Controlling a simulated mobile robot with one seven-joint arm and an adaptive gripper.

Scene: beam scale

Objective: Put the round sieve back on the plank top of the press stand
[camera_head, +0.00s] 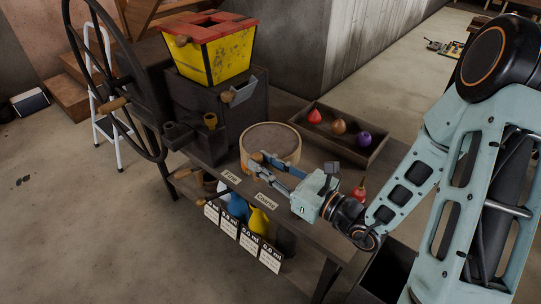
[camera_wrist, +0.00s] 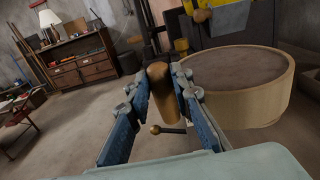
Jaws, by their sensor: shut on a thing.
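The round sieve (camera_head: 271,141) has a pale wooden rim and a grey-brown mesh. It is over the dark plank top (camera_head: 317,156) of the press stand; whether its underside touches the plank is hidden. In the wrist view the sieve (camera_wrist: 240,85) fills the right side, close beside the fingers. My gripper (camera_head: 262,164) is at the sieve's near side. Its blue fingers are shut on a wooden handle (camera_wrist: 162,90), also seen between them in the wrist view. The joint between handle and sieve is hidden.
The yellow hopper (camera_head: 210,52) with a red rim and the large wheel (camera_head: 108,80) stand left. A tray (camera_head: 338,149) with several coloured bulbs lies behind on the right. Fine (camera_head: 230,177) and Coarse (camera_head: 266,201) labels are along the front edge. Bottles stand below.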

